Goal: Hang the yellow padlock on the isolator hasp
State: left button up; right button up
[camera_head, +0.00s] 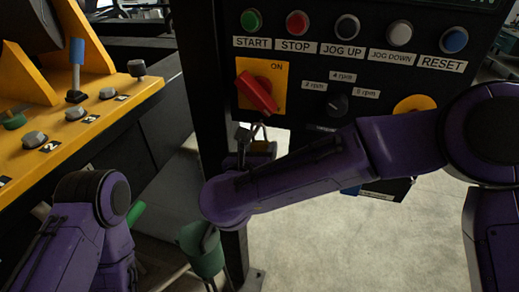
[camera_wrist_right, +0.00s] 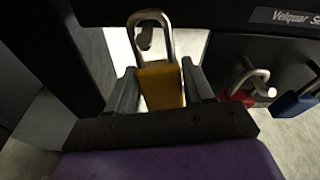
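The yellow padlock (camera_wrist_right: 161,86) stands upright between the fingers of my right gripper (camera_wrist_right: 160,88), shackle up. The fingers lie close along both sides of its body and look shut on it. In the head view the padlock (camera_head: 262,147) shows small below the red isolator handle (camera_head: 258,92) on its yellow plate. In the wrist view a grey metal piece shows inside the shackle loop; I cannot tell whether the shackle passes through the hasp. My right forearm hides most of the gripper in the head view.
The black control panel (camera_head: 300,62) carries a row of push buttons. A red padlock (camera_wrist_right: 238,96) and a blue padlock (camera_wrist_right: 294,103) hang to the right of the gripper. A yellow bench (camera_head: 60,128) stands left.

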jog(key=o, duration=0.4)
jog(key=shift+s, duration=0.15)
